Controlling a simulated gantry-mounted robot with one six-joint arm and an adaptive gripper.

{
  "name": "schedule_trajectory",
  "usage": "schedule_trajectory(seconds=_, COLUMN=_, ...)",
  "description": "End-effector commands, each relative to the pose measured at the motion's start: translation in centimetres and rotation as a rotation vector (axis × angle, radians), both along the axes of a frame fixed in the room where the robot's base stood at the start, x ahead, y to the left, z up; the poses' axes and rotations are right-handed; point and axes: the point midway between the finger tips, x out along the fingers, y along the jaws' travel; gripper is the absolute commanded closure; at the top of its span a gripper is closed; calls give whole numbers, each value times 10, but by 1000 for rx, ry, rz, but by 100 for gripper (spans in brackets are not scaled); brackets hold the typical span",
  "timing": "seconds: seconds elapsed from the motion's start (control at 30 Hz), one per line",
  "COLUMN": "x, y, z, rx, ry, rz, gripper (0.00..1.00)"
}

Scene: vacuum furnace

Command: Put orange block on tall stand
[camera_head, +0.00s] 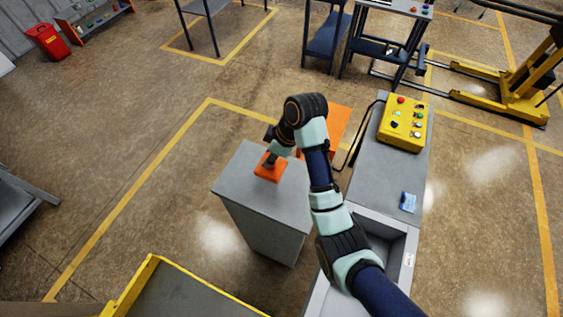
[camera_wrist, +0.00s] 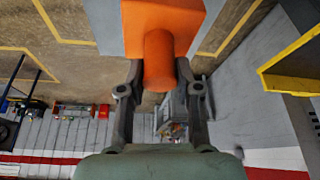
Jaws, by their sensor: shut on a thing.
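The orange block (camera_head: 268,168) is a flat square piece with a round knob, seen from the side in the wrist view (camera_wrist: 165,25). My gripper (camera_head: 273,154) is shut on the knob, one finger on each side, as the wrist view shows (camera_wrist: 160,80). A tall grey stand (camera_head: 235,180) with a flat top is in the left middle of the head view. My wrist hides part of the knob in the head view.
An orange surface (camera_head: 340,125) lies behind my arm. To the right, a grey bench carries a yellow button box (camera_head: 403,123), a small blue item (camera_head: 408,202) and an open bin (camera_head: 388,230). A yellow-edged platform (camera_head: 190,295) is at the front. Floor left of the stand is clear.

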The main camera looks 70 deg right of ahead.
Motion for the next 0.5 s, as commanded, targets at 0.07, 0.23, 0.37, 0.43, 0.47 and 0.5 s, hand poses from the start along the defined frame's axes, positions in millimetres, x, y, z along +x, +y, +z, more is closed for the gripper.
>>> schedule_trajectory(seconds=0.07, x=0, y=0, z=0, rx=-2, ry=-3, rz=3, gripper=100)
schedule_trajectory(seconds=0.23, x=0, y=1, z=-5, rx=0, ry=-2, rz=4, gripper=100)
schedule_trajectory(seconds=0.37, x=0, y=1, z=-25, rx=1, ry=-2, rz=3, gripper=100)
schedule_trajectory(seconds=0.43, x=0, y=0, z=-34, rx=0, ry=-2, rz=3, gripper=100)
schedule_trajectory(seconds=0.47, x=0, y=0, z=-36, rx=-1, ry=-3, rz=3, gripper=100)
schedule_trajectory(seconds=0.5, x=0, y=0, z=-39, rx=-1, ry=-3, rz=3, gripper=100)
